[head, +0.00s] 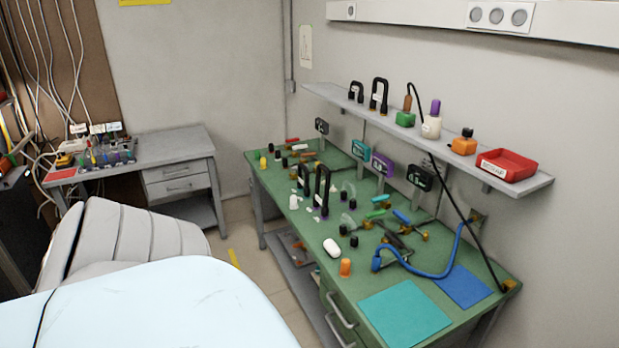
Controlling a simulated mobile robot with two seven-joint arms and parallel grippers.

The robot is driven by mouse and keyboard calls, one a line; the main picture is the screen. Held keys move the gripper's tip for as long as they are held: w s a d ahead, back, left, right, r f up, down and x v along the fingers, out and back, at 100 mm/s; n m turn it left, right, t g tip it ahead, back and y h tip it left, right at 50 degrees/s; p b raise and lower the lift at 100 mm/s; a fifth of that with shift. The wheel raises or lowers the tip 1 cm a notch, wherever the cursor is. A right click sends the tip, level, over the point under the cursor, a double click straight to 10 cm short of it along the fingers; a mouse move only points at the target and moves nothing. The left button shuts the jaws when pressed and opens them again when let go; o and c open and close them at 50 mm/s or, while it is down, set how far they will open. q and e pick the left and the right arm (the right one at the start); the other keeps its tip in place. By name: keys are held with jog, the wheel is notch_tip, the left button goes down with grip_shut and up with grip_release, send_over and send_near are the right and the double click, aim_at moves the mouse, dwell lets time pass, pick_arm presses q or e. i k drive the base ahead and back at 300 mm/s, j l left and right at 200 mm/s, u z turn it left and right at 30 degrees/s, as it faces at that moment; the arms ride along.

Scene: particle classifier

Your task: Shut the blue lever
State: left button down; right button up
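A small blue lever (402,216) shows on the green workbench (375,305), toward its wall side. It slants in the picture, next to small brass-coloured fittings (424,236). It is too small to tell how far it is turned. Two green handles (376,213) lie just to its left. Neither of my grippers is in view, and nothing of mine touches the lever.
A blue hose (430,276) curves across the bench in front of the lever. Black-handled tools (322,188), a white rounded object (332,248) and an orange piece (345,267) stand nearby. A wall shelf (520,188) overhangs the bench. A turquoise sheet (404,314) lies at the near end.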

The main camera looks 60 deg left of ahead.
aim_at(396, 211)
jog(key=u, duration=1.75)
